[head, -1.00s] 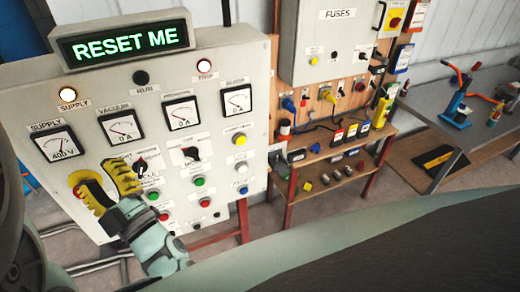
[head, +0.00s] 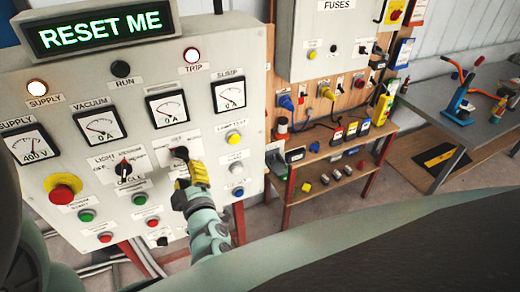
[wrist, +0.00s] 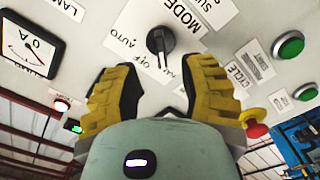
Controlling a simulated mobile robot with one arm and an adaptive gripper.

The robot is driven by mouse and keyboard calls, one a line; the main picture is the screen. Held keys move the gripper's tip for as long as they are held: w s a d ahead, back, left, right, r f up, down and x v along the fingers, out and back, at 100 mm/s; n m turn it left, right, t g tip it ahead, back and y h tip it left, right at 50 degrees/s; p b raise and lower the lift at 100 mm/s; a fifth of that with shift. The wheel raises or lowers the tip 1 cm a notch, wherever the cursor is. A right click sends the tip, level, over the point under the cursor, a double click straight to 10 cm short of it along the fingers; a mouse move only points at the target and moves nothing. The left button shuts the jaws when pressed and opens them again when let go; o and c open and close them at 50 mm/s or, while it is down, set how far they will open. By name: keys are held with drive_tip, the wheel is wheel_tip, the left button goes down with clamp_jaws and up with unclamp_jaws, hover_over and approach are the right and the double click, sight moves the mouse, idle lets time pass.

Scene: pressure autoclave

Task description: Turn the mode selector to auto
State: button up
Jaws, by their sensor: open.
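The mode selector (wrist: 160,40) is a black rotary knob on the grey panel. In the wrist view its lighter pointer end faces down toward the OFF and second position labels; AUTO stands to its left. My gripper (head: 188,168) has yellow fingers and sits just in front of and below the knob. In the wrist view my gripper (wrist: 166,70) is open, one finger on either side below the knob. It holds nothing, and I see a gap to the knob.
A red mushroom button (head: 63,191) on a yellow base is at lower left. Push buttons surround the selectors. The display (head: 98,29) reads RESET ME; supply and trip lamps glow. A shelf (head: 325,165) stands right.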

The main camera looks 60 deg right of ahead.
sight(183, 161)
drive_tip(key=shift+x, duration=3.5)
drive_tip(key=shift+a, duration=0.1)
drive_tip(key=shift+c, duration=0.3)
clamp_jaws()
